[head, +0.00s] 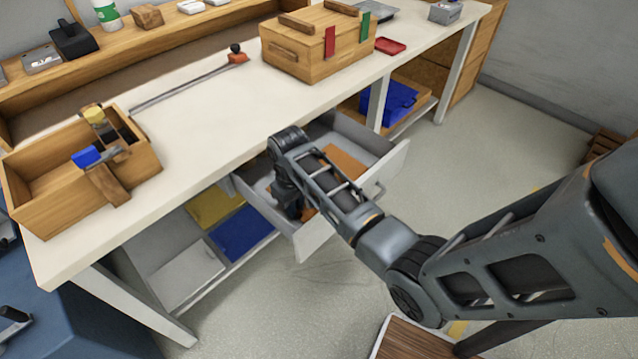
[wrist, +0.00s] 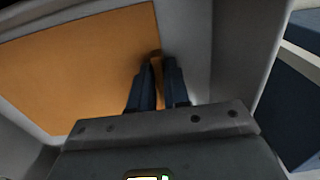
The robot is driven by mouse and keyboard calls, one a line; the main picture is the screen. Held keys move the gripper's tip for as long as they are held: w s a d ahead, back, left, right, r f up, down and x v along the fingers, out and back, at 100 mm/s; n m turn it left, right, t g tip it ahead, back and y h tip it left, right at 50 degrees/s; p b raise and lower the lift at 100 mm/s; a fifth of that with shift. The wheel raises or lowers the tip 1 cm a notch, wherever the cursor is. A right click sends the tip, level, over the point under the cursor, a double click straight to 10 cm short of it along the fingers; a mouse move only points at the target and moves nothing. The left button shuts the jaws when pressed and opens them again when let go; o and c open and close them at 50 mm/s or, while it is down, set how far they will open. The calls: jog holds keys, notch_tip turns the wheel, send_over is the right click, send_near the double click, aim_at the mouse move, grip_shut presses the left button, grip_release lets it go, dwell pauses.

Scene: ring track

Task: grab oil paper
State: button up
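The oil paper appears to be the flat orange sheet (head: 345,166) lying in the open drawer (head: 308,243) under the workbench. In the wrist view the orange sheet (wrist: 75,65) fills the left of the drawer. My gripper (head: 290,213) reaches down into the drawer and is largely hidden behind my arm in the head view. In the wrist view my gripper's fingers (wrist: 160,65) are close together at the sheet's right edge. A small darker orange piece of the edge shows between their tips, so they look closed on it.
The drawer's grey walls stand close around my gripper. On the bench (head: 205,105) are an open wooden box (head: 30,222) with tools, a wooden chest (head: 300,68) and a clamp (head: 236,55). Lower shelves hold blue bins (head: 390,100) and panels.

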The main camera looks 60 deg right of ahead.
grip_shut()
